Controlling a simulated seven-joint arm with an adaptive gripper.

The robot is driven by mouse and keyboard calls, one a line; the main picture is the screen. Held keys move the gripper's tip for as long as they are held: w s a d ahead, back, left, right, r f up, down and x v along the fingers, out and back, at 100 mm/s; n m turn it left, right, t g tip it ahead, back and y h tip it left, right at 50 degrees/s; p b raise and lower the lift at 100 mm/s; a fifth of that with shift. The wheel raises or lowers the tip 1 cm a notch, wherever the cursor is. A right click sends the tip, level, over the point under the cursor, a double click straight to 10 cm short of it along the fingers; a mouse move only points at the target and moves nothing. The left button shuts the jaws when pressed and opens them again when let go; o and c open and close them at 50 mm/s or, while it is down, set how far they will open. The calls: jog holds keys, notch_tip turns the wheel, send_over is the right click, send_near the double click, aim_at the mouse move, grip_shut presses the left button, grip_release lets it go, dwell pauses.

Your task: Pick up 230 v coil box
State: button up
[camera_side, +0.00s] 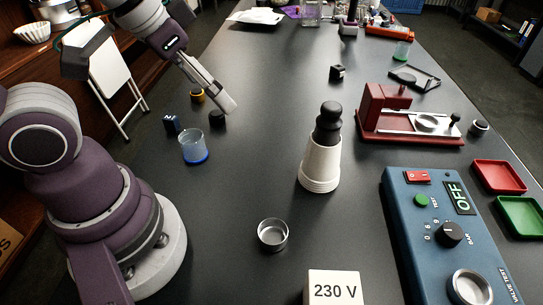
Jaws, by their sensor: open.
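The 230 V coil box (335,290) is a white box with "230 V" in black on its face. It sits on the dark table at the bottom edge of the side view, which cuts off its lower part. My gripper (229,107) is at the upper left, far from the box, pointing down and to the right. It is open, with nothing visible between its fingers, though the gap between them is hard to see from this angle.
A small dark block (217,119) and a blue-based cup (194,148) are near my gripper. A white stack with a black knob (320,165) stands mid-table. A metal dish (272,235) lies left of the box. A blue tester (440,240) stands to the right.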

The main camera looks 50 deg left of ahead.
jog(key=w+d+f+m+g+h, duration=0.15)
jog(key=d+f+m, duration=0.25)
jog(key=d, duration=0.6)
jog(key=m+h, duration=0.2)
jog(key=m, duration=0.2)
send_over(321, 291)
jog(key=s+a, duration=0.2)
notch_tip(321, 291, down, 6)
jog(key=f, duration=0.1)
jog(key=w+d+f+g, duration=0.1)
jog(key=f, duration=0.1)
jog(key=shift+w+d+f+y, duration=0.1)
jog(key=shift+w+d+y, duration=0.1)
jog(key=shift+y, duration=0.05)
jog(key=x, duration=0.4)
jog(key=w+x, duration=0.1)
jog(key=x, duration=0.1)
jog(key=shift+d+r, duration=0.25)
jog(key=shift+d, duration=0.15)
jog(key=c, duration=1.3)
